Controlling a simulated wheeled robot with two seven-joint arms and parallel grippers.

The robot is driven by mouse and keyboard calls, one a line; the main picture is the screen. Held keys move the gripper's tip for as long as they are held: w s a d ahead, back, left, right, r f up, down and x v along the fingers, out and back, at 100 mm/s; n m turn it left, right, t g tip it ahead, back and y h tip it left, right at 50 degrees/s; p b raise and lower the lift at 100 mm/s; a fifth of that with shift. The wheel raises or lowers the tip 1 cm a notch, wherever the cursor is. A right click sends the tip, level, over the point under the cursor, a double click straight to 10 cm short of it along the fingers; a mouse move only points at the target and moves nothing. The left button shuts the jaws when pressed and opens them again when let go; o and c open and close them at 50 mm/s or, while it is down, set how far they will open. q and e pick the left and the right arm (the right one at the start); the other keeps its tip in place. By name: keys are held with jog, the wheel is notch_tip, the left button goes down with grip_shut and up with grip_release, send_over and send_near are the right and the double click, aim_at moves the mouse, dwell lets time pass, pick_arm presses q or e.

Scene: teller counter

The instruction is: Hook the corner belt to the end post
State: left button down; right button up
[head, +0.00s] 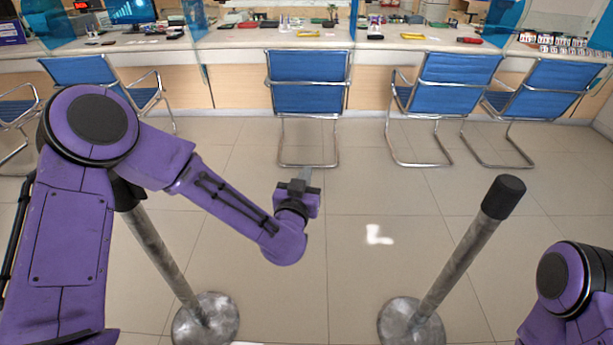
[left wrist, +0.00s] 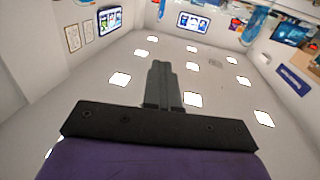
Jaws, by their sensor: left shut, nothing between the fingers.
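Two metal posts stand on the tiled floor on round bases. The right post (head: 456,256) has a black cap and its whole length shows. The left post (head: 163,256) has its top partly hidden behind my left arm. I cannot tell which is the end post. No belt can be made out in either view. My left gripper (head: 304,175) is between the posts, apart from both, shut and empty. In the left wrist view its fingers (left wrist: 166,84) are together, with the ceiling behind them. My right gripper is out of view; only part of that arm shows at lower right.
Blue chairs (head: 308,83) with chrome frames stand in a row before the teller counter (head: 236,38). The floor between the posts and chairs is clear. A small white patch (head: 377,235) shows on the floor left of the right post.

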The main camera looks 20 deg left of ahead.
pick_arm(q)
jog(key=c, duration=1.9)
grip_release()
jog(key=o, duration=0.7)
jog(key=shift+c, duration=0.2)
jog(key=s+b, duration=0.2)
jog(key=s, duration=0.8)
jog(key=shift+s+d+b, duration=0.25)
jog(key=shift+d+b, duration=0.05)
jog(key=shift+d, duration=0.15)
jog(key=shift+o, duration=0.4)
